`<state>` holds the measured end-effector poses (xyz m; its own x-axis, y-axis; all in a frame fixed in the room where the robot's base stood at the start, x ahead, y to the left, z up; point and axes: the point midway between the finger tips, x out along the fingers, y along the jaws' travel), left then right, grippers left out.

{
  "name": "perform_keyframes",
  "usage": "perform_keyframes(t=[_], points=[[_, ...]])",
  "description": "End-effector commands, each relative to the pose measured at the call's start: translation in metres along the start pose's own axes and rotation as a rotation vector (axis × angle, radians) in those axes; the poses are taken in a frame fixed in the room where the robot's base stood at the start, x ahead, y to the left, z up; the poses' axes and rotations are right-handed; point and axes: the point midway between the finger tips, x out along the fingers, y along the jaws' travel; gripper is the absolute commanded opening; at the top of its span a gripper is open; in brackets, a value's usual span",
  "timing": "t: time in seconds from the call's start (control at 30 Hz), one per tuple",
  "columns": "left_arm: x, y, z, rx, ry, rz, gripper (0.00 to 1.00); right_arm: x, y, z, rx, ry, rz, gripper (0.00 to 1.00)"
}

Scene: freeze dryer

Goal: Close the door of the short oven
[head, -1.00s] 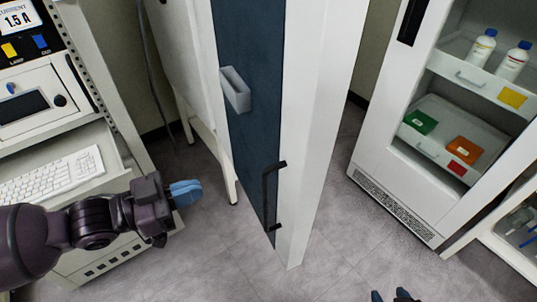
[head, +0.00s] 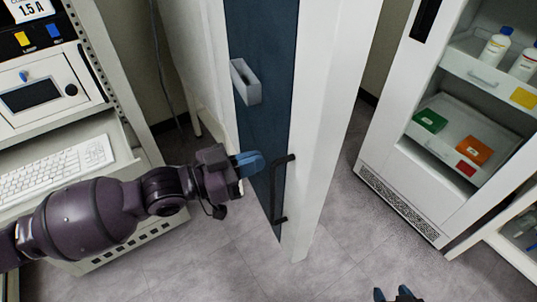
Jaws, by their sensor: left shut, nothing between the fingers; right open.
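A tall open door (head: 318,120) with a white edge and a dark blue panel (head: 262,35) stands in the middle of the head view, seen nearly edge-on. It has a black bar handle (head: 276,190) low down and a small grey box (head: 246,82) higher up. My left gripper (head: 250,164) is shut and empty, its blue fingertips just left of the handle's upper end; I cannot tell if they touch the door. My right gripper (head: 393,295) is open at the bottom edge, only its fingertips showing. The oven's body is mostly hidden behind the door.
A bench with a keyboard (head: 57,170) and an instrument (head: 35,95) stands at the left. A white cabinet (head: 405,185) with bottles and coloured boxes stands at the right. Grey floor (head: 345,235) is free between the door and the cabinet.

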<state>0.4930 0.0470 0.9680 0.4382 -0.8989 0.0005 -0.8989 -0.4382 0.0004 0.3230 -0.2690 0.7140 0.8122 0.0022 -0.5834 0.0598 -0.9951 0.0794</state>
Motion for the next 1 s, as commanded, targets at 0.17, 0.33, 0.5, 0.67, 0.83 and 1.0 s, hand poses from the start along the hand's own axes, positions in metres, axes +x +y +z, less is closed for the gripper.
perform_keyframes(t=[0.17,0.33,0.5,0.67,0.83,1.0], points=[[0.021,0.000,0.000,-0.001,0.001,0.000,0.00,0.000,0.002,0.001,-0.010,-0.002,-0.001,0.52],[0.032,0.000,0.000,0.000,0.000,0.000,0.00,0.000,0.003,0.002,-0.014,-0.003,-0.002,0.52],[0.034,0.000,0.000,0.000,-0.001,0.000,0.00,0.000,0.003,0.001,-0.014,-0.002,-0.002,0.52],[0.034,0.000,0.000,0.001,-0.001,0.000,0.00,0.000,0.002,0.000,-0.009,-0.001,-0.001,0.52],[0.035,0.000,0.000,0.001,0.000,-0.002,0.00,0.000,0.000,-0.001,-0.001,0.002,0.000,0.52],[0.041,0.000,-0.002,0.003,0.004,-0.013,0.00,-0.001,0.000,-0.006,0.004,0.009,0.001,0.52]])
